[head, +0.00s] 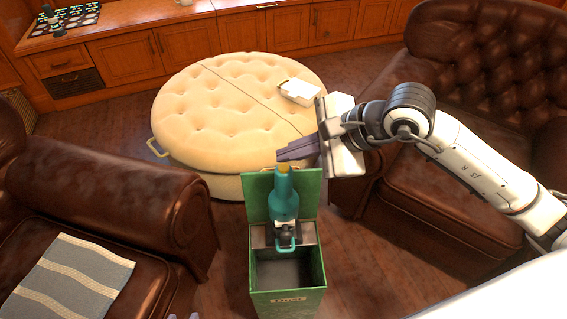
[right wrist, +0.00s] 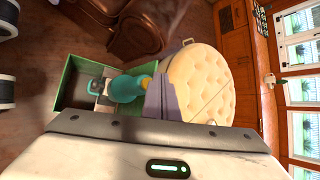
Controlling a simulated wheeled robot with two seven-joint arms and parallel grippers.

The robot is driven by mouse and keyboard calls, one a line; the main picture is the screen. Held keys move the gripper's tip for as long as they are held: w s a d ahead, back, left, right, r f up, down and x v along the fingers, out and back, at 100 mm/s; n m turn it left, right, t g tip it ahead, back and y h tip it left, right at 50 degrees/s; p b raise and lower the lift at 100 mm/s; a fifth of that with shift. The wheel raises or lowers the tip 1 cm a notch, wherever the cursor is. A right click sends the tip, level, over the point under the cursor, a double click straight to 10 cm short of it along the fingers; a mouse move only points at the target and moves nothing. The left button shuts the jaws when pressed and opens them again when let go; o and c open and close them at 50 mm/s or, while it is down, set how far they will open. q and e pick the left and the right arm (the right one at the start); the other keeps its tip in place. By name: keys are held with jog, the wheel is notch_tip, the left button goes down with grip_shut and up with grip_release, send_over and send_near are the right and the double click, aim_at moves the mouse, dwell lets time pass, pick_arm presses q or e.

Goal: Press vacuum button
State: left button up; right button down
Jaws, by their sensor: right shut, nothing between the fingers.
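The vacuum (head: 285,197) is a teal, bottle-shaped device with a yellow top (head: 284,169). It stands upright at the back of an open green box (head: 288,297). My right gripper (head: 282,153) is shut and empty, its fingertips just above and beside the yellow top. In the right wrist view the vacuum (right wrist: 126,88) lies left of the fingers (right wrist: 160,96), with its yellow end close to them. I cannot tell whether they touch. Only the fingertips of my left gripper (head: 185,317) show at the bottom edge, with a gap between them.
A round cream tufted ottoman (head: 225,125) with a white box (head: 299,91) on it stands behind the green box. Brown leather armchairs stand left (head: 130,190) and right (head: 425,210). Wooden cabinets (head: 130,57) line the back. Wood floor (head: 225,285) shows between the seats.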

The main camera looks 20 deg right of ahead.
aim_at(290, 171)
notch_tip(290, 171, up, 4)
jog(key=p, duration=0.2)
jog(key=shift+r+p, duration=0.25)
jog(key=shift+p, duration=0.05)
jog(key=shift+r+p, duration=0.35)
jog(key=shift+r, duration=0.25)
